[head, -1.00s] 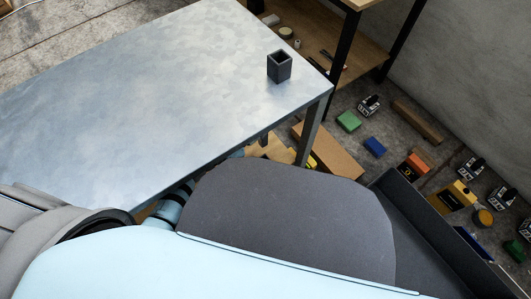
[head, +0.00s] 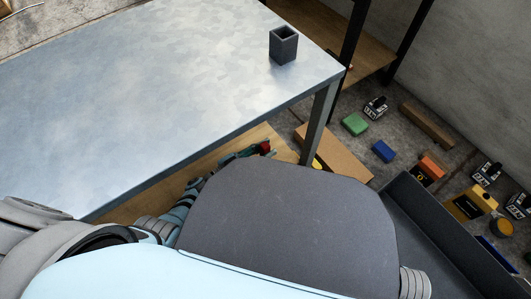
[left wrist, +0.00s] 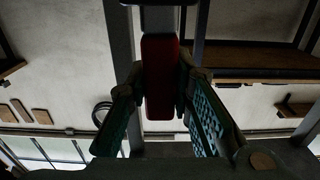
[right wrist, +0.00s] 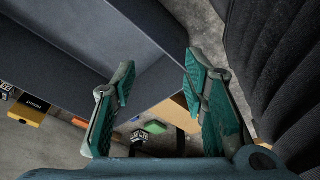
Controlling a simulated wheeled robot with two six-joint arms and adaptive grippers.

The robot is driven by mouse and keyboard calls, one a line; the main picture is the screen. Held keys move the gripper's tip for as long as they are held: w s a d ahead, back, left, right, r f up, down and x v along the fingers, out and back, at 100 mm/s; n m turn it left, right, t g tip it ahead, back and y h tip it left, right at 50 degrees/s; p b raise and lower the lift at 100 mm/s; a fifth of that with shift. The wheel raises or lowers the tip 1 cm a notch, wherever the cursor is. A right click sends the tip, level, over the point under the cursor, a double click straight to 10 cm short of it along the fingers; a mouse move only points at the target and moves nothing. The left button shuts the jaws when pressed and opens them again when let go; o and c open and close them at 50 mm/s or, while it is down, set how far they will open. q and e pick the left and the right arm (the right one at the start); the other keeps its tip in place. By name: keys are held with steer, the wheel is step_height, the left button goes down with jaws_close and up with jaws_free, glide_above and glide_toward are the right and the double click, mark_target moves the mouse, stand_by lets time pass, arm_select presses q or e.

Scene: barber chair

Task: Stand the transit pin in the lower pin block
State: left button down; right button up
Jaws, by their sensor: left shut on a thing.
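A dark square block (head: 283,60) with an open top stands upright near the right end of the metal table; it looks like the pin block. My left gripper (head: 262,150) shows just past my grey body panel, beside the table's front edge with the wooden lower shelf behind it. It is shut on a red bar, which I take for the transit pin (head: 266,146). In the left wrist view the red pin (left wrist: 159,78) sits between both fingers, its long side along them. My right gripper (right wrist: 158,82) is open and empty in the right wrist view.
The metal table (head: 150,80) is otherwise bare. Its right front leg (head: 319,125) stands close to my left gripper. A cardboard box (head: 335,152) and several small coloured items lie on the floor at right. A dark panel (right wrist: 150,30) is near my right gripper.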

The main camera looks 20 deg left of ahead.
steer(key=shift+r, duration=0.1)
arm_select(q)
steer(key=c, duration=1.4)
jaws_free()
steer(key=shift+s+a, duration=0.15)
steer(key=p+v, duration=0.1)
steer(key=v, duration=1)
steer(key=shift+s+a, duration=0.15)
steer(key=shift+s, duration=0.15)
arm_select(e)
steer(key=shift+x, duration=1.15)
steer(key=shift+s, duration=0.1)
